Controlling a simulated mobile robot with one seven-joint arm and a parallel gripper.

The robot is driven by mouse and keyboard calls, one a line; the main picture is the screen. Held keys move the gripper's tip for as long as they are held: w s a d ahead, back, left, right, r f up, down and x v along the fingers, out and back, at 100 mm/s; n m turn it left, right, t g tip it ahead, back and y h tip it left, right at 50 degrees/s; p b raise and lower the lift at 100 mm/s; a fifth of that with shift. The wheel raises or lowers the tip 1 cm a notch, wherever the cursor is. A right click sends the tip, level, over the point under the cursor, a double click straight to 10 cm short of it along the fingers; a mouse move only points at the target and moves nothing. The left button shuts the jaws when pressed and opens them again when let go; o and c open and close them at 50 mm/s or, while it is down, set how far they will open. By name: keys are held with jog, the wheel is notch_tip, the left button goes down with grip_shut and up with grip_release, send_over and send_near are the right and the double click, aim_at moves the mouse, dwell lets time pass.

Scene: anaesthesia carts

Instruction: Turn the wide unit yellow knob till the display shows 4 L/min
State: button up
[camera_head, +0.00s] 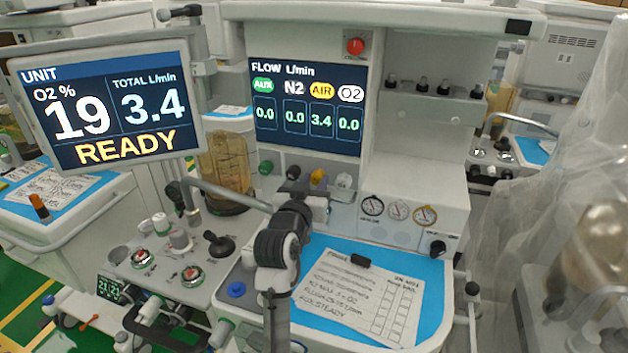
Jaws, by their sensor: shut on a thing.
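The wide unit (420,150) stands in the middle of the head view. Its flow display (306,105) reads AUX 0.0, N2 0.0, AIR 3.4 and O2 0.0. The yellow knob (318,177) sits below this display, between a dark knob (293,172) and a white knob (343,181). My gripper (316,187) is at the yellow knob and shut on it. My dark wrist covers part of the area below the knobs, and the fingers show only small.
A tilted monitor (105,105) at left reads O2 19%, total 3.4 L/min, READY. A blue worktop (415,275) with a written sheet (362,300) lies below the knobs. Gauges (398,211) are right of them. Clear plastic sheeting (580,130) hangs at far right.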

jog(key=o, duration=1)
jog(key=shift+b+v, duration=2.2)
jog(key=shift+v, duration=4.75)
